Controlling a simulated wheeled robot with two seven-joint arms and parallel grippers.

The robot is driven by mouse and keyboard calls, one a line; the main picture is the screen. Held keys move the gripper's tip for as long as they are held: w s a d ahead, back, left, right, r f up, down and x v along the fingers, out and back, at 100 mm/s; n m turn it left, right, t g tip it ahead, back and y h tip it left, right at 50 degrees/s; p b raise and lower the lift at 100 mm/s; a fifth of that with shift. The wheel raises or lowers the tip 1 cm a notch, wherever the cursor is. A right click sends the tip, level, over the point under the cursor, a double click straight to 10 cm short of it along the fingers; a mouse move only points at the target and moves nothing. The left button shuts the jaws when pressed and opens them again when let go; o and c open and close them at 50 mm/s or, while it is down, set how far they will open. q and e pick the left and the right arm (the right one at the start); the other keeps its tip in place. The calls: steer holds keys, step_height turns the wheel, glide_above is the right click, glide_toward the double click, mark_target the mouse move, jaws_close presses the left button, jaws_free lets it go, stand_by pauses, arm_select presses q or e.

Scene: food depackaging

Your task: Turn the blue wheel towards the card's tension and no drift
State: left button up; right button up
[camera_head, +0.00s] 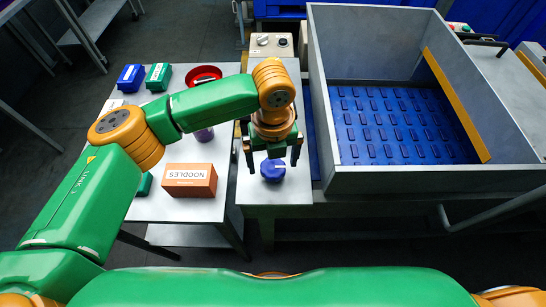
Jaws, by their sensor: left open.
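The blue wheel (272,171) is a small lobed knob with a pale mark, on the grey stand beside the large bin. My left gripper (272,163) hangs over it, pointing down, with its two dark fingers spread to either side of the wheel. I cannot tell whether the fingers touch it. The card is not one I can make out. A small pale panel with dark knobs (271,45) is at the back of the stand. My right gripper does not show.
A side table at left holds an orange NOODLES box (189,180), a blue box (131,78), a green box (158,77) and a red round container (203,75). A deep grey bin (400,178) with a blue studded floor stands at right, close to the gripper.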

arm_select(q)
steer(key=shift+f, duration=0.5)
steer(key=shift+w+f, duration=0.3)
steer(key=shift+f, duration=0.1)
steer(key=shift+s+r, duration=0.1)
steer(key=c, duration=1.3)
steer(key=shift+r+n+p, duration=0.2)
steer(key=shift+n+p, duration=0.4)
steer(key=shift+p, duration=0.3)
steer(key=shift+c, duration=0.2)
steer(key=n+p, duration=1)
steer(key=n, duration=0.1)
steer(key=shift+n, duration=0.3)
steer(key=n+p, duration=0.1)
steer(key=n, duration=0.1)
steer(key=shift+n, duration=0.3)
steer(key=shift+f+n+p, duration=0.1)
steer(key=shift+n+p, duration=0.45)
steer(key=shift+n, duration=0.35)
steer(key=n, duration=0.4)
steer(key=shift+f+n, duration=0.1)
steer(key=shift+n, duration=0.2)
steer(key=n, duration=0.5)
steer(key=shift+n, duration=0.3)
